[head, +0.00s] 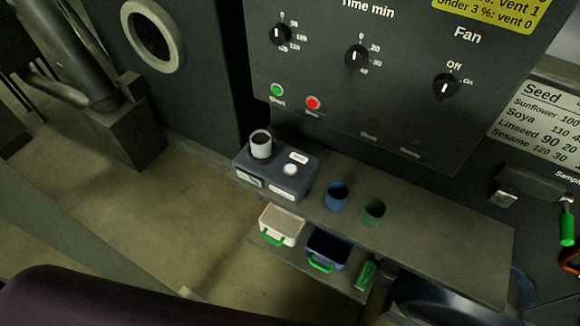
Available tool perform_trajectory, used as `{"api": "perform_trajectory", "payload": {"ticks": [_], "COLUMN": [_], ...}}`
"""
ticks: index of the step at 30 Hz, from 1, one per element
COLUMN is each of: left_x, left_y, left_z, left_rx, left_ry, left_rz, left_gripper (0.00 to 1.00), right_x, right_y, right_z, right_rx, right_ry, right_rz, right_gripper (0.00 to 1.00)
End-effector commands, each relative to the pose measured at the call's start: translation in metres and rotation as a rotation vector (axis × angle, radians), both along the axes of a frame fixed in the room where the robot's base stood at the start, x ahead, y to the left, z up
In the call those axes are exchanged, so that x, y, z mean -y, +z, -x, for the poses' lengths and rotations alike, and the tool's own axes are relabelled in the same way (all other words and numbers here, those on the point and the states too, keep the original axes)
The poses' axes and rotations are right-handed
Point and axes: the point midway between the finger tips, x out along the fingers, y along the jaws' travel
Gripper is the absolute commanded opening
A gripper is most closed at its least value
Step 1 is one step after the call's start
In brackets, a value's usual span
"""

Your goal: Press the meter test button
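The meter is a dark grey-blue box (272,178) on the left end of a long grey shelf. A round white button (290,169) sits on the right part of its top, with a small white label (299,157) behind it. A small display (249,180) is on the front face, too small to read. Neither gripper is in view, and nothing covers the button.
A blue cup (336,196) and a green cup (373,213) stand right of the meter on the shelf (440,249). Below are a white bin (281,225) and a dark blue bin (327,249). A control panel (330,95) rises behind. Floor at left is open.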

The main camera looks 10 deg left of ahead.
Motion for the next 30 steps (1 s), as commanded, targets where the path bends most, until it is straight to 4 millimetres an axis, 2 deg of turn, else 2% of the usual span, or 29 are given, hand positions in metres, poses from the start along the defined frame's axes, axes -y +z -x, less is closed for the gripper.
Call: {"api": "perform_trajectory", "payload": {"ticks": [6, 18, 30], "left_x": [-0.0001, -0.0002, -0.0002], "left_y": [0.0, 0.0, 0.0], "left_z": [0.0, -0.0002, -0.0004], "left_rx": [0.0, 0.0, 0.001], "left_ry": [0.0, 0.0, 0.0], "left_rz": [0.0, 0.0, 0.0], "left_gripper": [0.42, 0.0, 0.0], "right_x": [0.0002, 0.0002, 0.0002], "right_y": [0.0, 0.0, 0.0], "right_z": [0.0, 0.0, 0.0], "right_rx": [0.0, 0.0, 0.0], "right_ry": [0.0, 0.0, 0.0], "right_rz": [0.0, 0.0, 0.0], "right_gripper": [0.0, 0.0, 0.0]}}
